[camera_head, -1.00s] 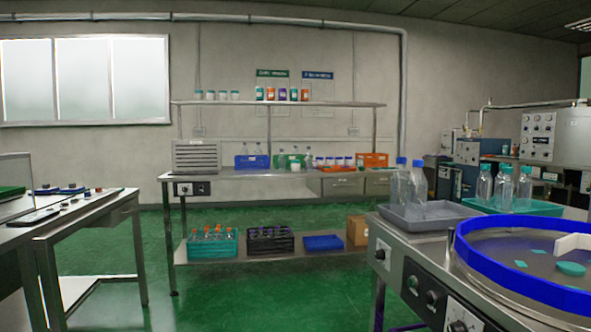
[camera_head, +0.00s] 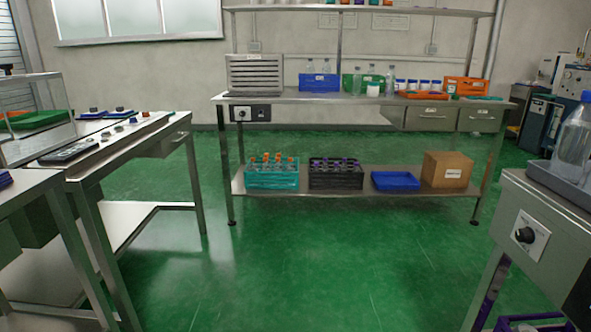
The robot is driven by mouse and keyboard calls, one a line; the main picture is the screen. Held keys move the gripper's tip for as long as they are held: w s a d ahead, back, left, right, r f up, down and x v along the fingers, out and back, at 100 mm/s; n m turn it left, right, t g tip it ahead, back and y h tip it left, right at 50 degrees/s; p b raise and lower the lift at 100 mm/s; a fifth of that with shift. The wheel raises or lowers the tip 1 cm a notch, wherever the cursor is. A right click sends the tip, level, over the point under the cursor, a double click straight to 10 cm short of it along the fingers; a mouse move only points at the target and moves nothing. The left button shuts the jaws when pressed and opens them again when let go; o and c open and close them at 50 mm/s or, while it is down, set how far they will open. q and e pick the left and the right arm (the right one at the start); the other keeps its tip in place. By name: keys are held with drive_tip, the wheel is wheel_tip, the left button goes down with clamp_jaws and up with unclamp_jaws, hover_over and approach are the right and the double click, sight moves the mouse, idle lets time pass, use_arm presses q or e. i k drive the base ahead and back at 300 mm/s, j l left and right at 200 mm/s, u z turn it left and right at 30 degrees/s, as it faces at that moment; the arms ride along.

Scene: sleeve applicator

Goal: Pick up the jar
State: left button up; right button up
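A single white jar (camera_head: 373,90) stands just left of that row, in front of clear bottles. I cannot tell which one is the task's jar. Some coloured containers on the upper shelf (camera_head: 440,11) are cut off by the top edge of the picture. Neither of my grippers is in view.
A steel table (camera_head: 110,150) stands at the left and a machine cabinet (camera_head: 545,230) at the right. A teal crate (camera_head: 272,177), a black crate (camera_head: 335,180), a blue tray (camera_head: 395,181) and a cardboard box (camera_head: 446,170) sit on the lower shelf. The green floor (camera_head: 290,270) between is clear.

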sight(373, 87)
drive_tip(key=i+z, duration=0.15)
drive_tip(key=i, duration=1.1)
drive_tip(key=i+j+z, duration=0.15)
drive_tip(key=i, duration=1.1)
